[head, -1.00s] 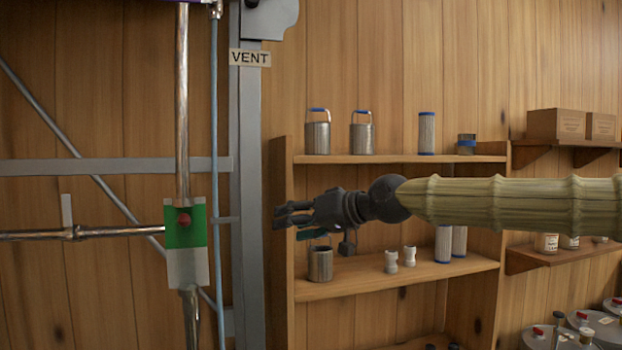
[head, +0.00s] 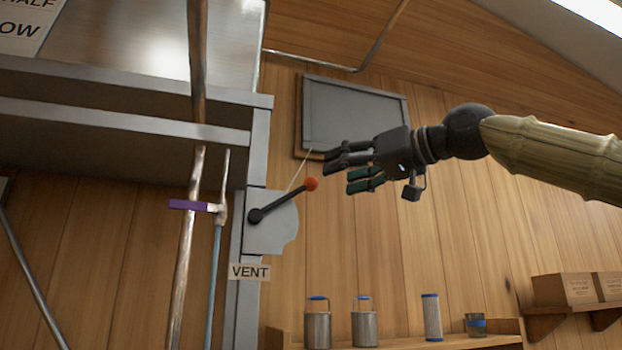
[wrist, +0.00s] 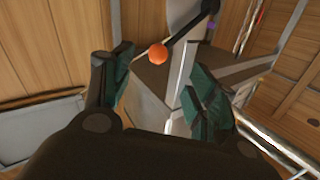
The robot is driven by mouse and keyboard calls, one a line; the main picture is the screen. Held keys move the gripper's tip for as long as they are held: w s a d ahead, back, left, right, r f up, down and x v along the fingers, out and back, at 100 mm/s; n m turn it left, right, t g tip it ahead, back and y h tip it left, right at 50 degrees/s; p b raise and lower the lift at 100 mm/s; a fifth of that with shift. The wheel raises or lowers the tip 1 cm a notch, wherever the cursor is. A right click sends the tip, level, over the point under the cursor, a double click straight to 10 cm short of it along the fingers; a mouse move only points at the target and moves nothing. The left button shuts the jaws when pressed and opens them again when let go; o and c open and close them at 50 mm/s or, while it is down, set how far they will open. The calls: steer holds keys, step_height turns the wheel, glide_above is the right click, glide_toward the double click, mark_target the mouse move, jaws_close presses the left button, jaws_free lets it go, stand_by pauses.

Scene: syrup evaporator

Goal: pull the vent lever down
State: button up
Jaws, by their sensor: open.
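The vent lever (head: 284,203) is a black arm with an orange-red ball knob (head: 311,184), pivoted on a grey plate (head: 275,232) above a "VENT" label (head: 249,272). It tilts up and to the right. My gripper (head: 352,169) is open and empty, right of the knob and slightly above it in the head view, not touching it. In the wrist view the orange knob (wrist: 158,54) shows between the two finger pads of my open gripper (wrist: 160,80), beyond their tips, with the black lever arm (wrist: 190,32) running up and right.
A grey framed panel (head: 352,118) hangs on the wooden wall behind my gripper. Vertical pipes (head: 187,250) and a purple-handled valve (head: 190,205) stand left of the lever. A shelf below holds metal cans (head: 318,328). The space around the knob looks clear.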

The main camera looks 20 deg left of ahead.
mark_target(316, 182)
steer(key=p+x, duration=0.4)
steer(key=x, duration=0.5)
steer(key=shift+c, duration=0.2)
steer(key=shift+f, duration=0.1)
jaws_close()
